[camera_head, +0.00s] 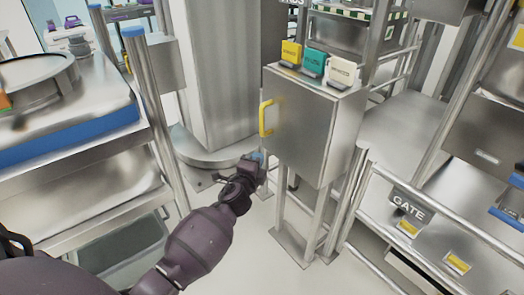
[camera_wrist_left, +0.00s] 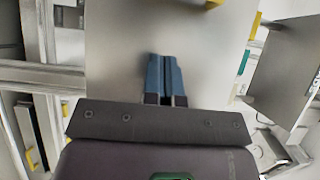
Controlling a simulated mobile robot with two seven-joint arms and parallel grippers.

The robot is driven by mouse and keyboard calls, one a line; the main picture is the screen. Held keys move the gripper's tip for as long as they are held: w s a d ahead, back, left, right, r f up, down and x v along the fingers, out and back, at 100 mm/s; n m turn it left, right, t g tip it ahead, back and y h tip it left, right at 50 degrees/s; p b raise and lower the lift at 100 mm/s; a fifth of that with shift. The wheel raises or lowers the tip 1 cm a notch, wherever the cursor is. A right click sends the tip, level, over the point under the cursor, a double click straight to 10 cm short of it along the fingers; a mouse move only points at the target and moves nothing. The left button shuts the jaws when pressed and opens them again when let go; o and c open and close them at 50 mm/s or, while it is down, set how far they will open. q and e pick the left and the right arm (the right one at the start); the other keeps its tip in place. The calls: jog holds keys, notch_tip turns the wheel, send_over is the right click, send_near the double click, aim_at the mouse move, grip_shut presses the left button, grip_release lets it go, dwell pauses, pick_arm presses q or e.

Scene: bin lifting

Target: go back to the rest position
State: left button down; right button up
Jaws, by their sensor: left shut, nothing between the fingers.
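My left gripper (camera_head: 258,158) is at the end of my dark left arm, in the middle of the head view. It is near the lower left edge of a grey metal cabinet (camera_head: 302,122) with a yellow handle (camera_head: 265,118). In the left wrist view the blue fingers of my left gripper (camera_wrist_left: 163,75) are together, with nothing between them. The cabinet's grey face (camera_wrist_left: 205,50) fills the area behind the fingers; I cannot tell whether they touch it. My right gripper is in neither view.
Yellow, teal and white tags (camera_head: 314,62) stand on the cabinet. A metal rail with a GATE sign (camera_head: 408,206) is at the right. A steel workbench with a blue edge (camera_head: 70,138) is at the left. Bare floor (camera_head: 235,255) shows below my left gripper.

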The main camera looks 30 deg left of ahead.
pick_arm(q)
jog(key=shift+s, duration=0.15)
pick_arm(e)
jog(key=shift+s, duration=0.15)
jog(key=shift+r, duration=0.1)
pick_arm(q)
jog(key=s+d+r+n+g+h+p, duration=0.1)
jog(key=s+d+n+h+p, duration=0.2)
jog(key=s+d+n, duration=0.5)
jog(key=s+d+f+n+g+h+p, duration=0.1)
jog(key=s+f+n+g+p, duration=0.1)
jog(key=s, duration=1.3)
jog(key=s+d+f+n+g+h+p, duration=0.1)
jog(key=s+f+n+g+p, duration=0.2)
jog(key=s, duration=1.2)
jog(key=shift+d+f+n+p, duration=0.3)
jog(key=shift+f+p, duration=0.1)
jog(key=shift+f, duration=0.05)
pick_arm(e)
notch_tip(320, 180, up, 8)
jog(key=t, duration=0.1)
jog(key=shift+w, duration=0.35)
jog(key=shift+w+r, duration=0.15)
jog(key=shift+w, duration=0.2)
